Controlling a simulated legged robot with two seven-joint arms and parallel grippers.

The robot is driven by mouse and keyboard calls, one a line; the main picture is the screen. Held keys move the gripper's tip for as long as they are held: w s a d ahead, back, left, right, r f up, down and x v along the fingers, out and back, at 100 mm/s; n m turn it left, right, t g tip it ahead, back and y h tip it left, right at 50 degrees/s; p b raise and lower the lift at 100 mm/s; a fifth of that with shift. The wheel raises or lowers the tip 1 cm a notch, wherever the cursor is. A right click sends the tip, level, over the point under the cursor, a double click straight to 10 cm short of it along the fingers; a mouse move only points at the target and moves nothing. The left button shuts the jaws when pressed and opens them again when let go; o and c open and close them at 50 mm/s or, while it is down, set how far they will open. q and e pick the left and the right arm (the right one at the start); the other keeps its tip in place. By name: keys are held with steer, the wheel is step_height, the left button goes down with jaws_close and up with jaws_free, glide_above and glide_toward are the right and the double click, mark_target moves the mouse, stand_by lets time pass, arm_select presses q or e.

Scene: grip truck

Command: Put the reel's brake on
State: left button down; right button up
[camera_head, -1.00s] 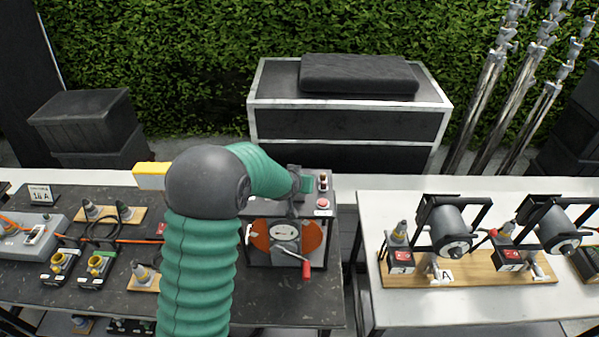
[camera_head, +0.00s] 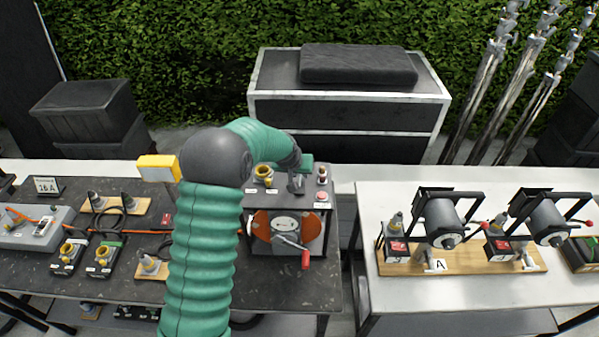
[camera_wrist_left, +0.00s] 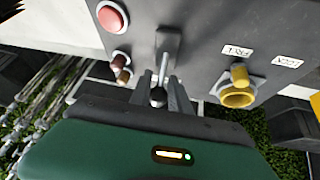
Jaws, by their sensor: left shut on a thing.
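The reel (camera_head: 262,226) is a dark box with an orange drum and a red-handled crank (camera_head: 305,258) on its front, near the right end of the dark table. My left gripper (camera_head: 296,184) is over the reel's top panel. My right gripper is not in view.
Connectors and an orange cable fill the left table. Two lamp units (camera_head: 440,222) stand on the white table (camera_head: 450,290). A black case (camera_head: 345,112) stands behind.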

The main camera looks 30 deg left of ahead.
arm_select(q)
steer(key=c, duration=1.4)
jaws_free()
steer(key=shift+f, duration=0.15)
steer(key=shift+o, duration=0.3)
steer(key=shift+w+a, duration=0.1)
steer(key=shift+w, duration=0.15)
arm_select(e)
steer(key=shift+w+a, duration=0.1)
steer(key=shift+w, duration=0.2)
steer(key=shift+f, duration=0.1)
arm_select(q)
steer(key=shift+s+r, duration=0.25)
steer(key=shift+r, duration=0.05)
steer(key=b+v, duration=0.5)
steer(key=v, duration=1)
steer(key=shift+r+b, duration=0.3)
steer(key=shift+r, duration=0.1)
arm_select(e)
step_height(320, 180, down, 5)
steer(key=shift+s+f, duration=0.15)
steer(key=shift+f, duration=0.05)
arm_select(q)
steer(key=shift+s, duration=0.1)
steer(key=shift+f, duration=0.15)
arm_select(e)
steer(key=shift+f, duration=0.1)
